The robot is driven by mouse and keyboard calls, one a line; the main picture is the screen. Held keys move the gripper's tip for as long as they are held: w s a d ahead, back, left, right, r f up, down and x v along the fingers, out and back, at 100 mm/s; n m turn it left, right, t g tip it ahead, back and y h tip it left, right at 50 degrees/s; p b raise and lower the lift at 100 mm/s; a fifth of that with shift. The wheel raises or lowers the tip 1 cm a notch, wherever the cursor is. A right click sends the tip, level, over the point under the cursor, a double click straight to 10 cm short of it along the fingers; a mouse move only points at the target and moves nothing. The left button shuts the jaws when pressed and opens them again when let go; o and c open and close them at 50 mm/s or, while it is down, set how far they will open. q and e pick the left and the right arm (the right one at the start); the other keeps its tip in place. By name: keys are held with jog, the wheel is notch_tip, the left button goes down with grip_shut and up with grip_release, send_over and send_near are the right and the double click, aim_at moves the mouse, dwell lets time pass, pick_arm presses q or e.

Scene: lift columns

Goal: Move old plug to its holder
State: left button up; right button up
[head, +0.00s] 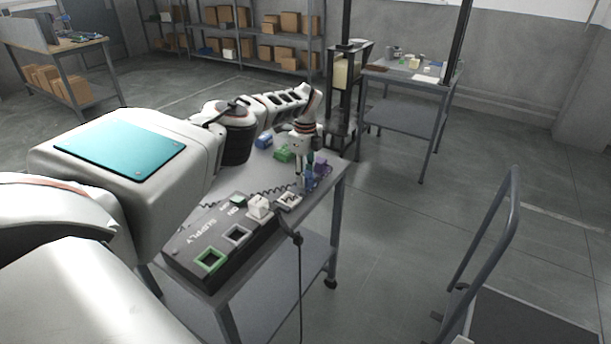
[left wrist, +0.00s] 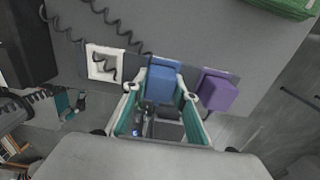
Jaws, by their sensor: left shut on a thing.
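My left gripper (head: 308,172) is over the far right part of the grey table, pointing down. It is shut on a blue plug (head: 309,182); in the left wrist view the blue plug (left wrist: 162,84) sits between the two green-lined fingers. A purple plug (head: 321,167) stands just to the right, also close by in the wrist view (left wrist: 215,93). A white square frame (left wrist: 90,66) lies to the left with a coiled cord across it. I cannot tell whether the blue plug touches the table. My right gripper is not in view.
The dark supply box (head: 190,243) on the table has a green-framed socket (head: 210,261), a grey-framed one and a white plug (head: 258,207). A green block (head: 283,155) and a blue block (head: 264,141) stand behind. A black cable hangs off the front edge. A cart (head: 484,262) stands right.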

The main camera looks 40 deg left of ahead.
pick_arm(q)
jog(key=shift+w+r, duration=0.1)
jog(key=o, duration=1.2)
jog(key=shift+o, duration=1.1)
